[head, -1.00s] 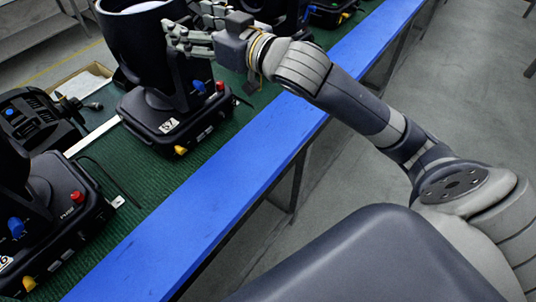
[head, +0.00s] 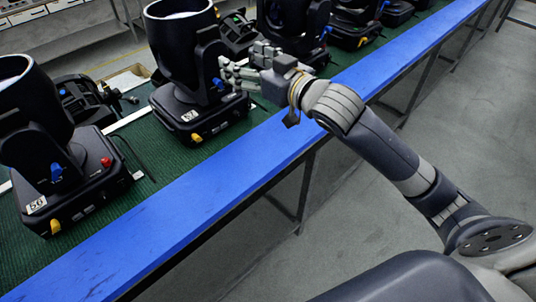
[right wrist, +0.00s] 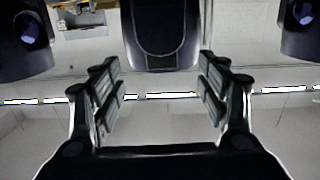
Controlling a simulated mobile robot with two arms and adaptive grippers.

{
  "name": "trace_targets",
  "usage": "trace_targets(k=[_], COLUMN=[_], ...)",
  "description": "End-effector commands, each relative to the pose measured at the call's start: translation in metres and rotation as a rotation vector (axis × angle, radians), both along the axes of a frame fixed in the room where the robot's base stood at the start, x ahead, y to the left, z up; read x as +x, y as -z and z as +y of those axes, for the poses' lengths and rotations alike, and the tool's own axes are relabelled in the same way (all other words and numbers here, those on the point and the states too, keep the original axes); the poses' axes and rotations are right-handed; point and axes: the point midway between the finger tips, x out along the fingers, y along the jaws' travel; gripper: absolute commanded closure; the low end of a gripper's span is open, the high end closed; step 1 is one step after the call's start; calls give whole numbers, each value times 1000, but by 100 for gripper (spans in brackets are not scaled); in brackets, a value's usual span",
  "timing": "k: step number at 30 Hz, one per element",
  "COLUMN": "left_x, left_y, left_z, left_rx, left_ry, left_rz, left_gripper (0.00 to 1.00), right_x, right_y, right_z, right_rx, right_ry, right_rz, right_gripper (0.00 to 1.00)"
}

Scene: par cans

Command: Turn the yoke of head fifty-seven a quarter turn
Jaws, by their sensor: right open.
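Head fifty-seven is a black moving-head lamp with a numbered label on its base (head: 205,120). Its barrel (head: 182,38) tilts upward, open end at the top, between the arms of its yoke (head: 207,66). A blue knob shows low on the near yoke arm. My right gripper (head: 238,68) is open and empty beside that yoke arm, on its right side; contact cannot be told. In the right wrist view its spread fingers (right wrist: 163,92) flank a gap, with a dark rounded housing (right wrist: 163,38) beyond it. My left gripper is not in view.
Head fifty-six (head: 62,180) stands at the left on the green bench mat (head: 165,165). More heads stand in a row behind, the nearest (head: 295,30) just past my gripper. A blue bench edge (head: 215,190) runs along the front. The floor at the right is clear.

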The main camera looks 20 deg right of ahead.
Motion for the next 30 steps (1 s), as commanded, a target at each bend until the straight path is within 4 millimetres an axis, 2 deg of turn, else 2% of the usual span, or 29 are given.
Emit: trace_targets(k=[14, 24, 30], left_x=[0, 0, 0], left_y=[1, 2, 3], left_z=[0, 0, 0], left_rx=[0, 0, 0], left_ry=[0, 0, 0], left_rz=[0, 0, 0], left_gripper=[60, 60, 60], right_x=[-19, -44, -59], right_y=[91, 153, 184], right_z=[0, -2, -4], right_rx=[-56, -99, -122], right_ry=[59, 96, 113], right_rz=[176, 311, 383], right_gripper=[32, 32, 32])
